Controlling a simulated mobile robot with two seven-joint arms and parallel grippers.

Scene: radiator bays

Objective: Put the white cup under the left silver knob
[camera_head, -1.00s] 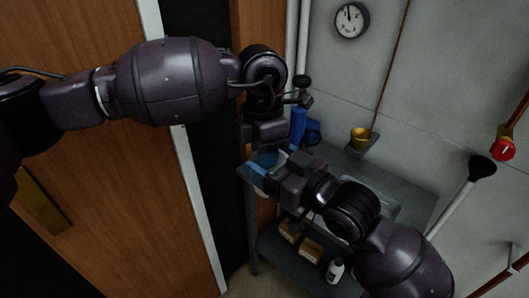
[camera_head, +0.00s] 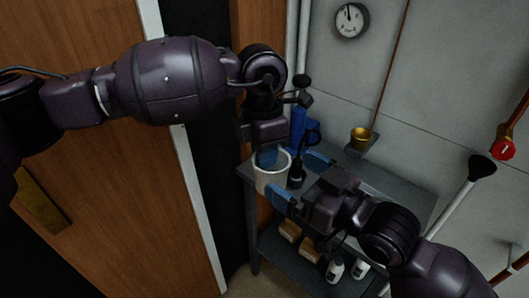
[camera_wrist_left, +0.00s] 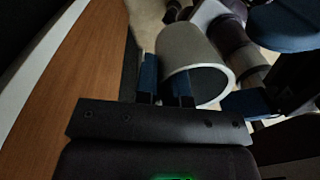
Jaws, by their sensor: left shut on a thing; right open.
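The white cup (camera_head: 270,183) is at the left end of the grey shelf unit, below my left gripper (camera_head: 267,158). My left gripper is shut on its rim; in the left wrist view the cup (camera_wrist_left: 190,52) lies with one wall between the two blue fingers (camera_wrist_left: 166,85). I cannot tell whether the cup's base touches the shelf top. My right gripper (camera_head: 299,180) is open and empty, its blue fingers spread just right of the cup. No silver knob can be made out in these views.
The grey shelf unit (camera_head: 408,196) stands against the wall. A dark object (camera_head: 296,172) is right of the cup, with a blue item (camera_head: 298,128) behind. Boxes and white bottles (camera_head: 335,270) are on the lower shelf. A red knob (camera_head: 503,148) is at right.

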